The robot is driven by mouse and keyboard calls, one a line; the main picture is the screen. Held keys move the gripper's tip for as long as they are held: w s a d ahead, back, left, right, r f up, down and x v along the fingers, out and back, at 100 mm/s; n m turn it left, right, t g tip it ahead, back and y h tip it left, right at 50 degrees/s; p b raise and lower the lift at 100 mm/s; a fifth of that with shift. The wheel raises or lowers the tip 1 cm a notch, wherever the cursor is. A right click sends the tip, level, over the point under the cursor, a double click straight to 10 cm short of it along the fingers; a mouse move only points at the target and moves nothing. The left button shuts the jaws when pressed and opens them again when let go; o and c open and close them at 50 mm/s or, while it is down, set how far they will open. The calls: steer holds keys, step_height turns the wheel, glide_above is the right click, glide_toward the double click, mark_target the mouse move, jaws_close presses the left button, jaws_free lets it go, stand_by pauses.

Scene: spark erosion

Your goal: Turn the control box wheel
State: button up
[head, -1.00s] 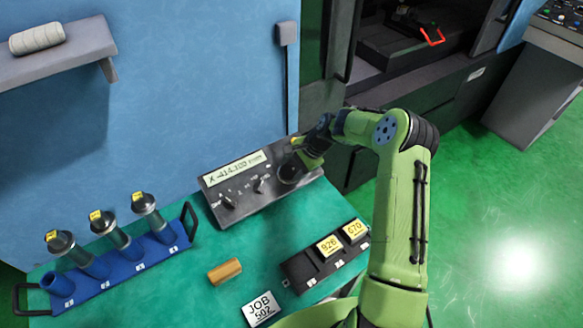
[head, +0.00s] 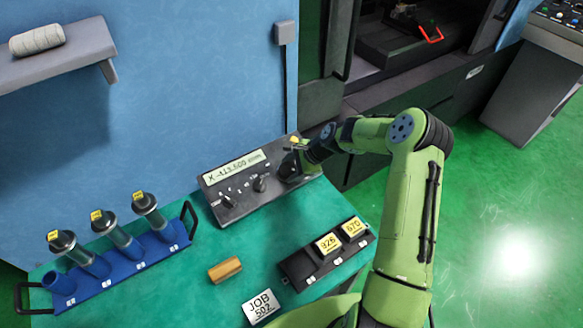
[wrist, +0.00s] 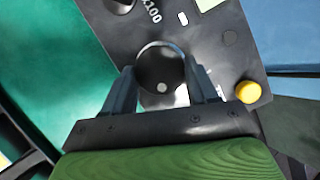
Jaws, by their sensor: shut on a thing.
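The control box (head: 243,203) is a dark grey panel on the green table, with a lit display (head: 235,168) reading about X -413.500 mm and two smaller knobs. Its round black wheel (wrist: 160,68) shows in the wrist view, with a pale dot near its lower edge. My gripper (wrist: 162,82) is shut on the wheel, with one finger on each side of its rim.
A yellow button (wrist: 248,92) sits on the box beside my right finger. A blue rack (head: 120,268) with several holders stands at the left.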

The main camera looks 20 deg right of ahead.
steer(key=o, duration=1.1)
steer(key=shift+c, duration=0.2)
steer(key=v, duration=1.5)
steer(key=shift+d+r+p, duration=0.25)
steer(key=shift+p, duration=0.05)
steer(key=shift+s, duration=0.1)
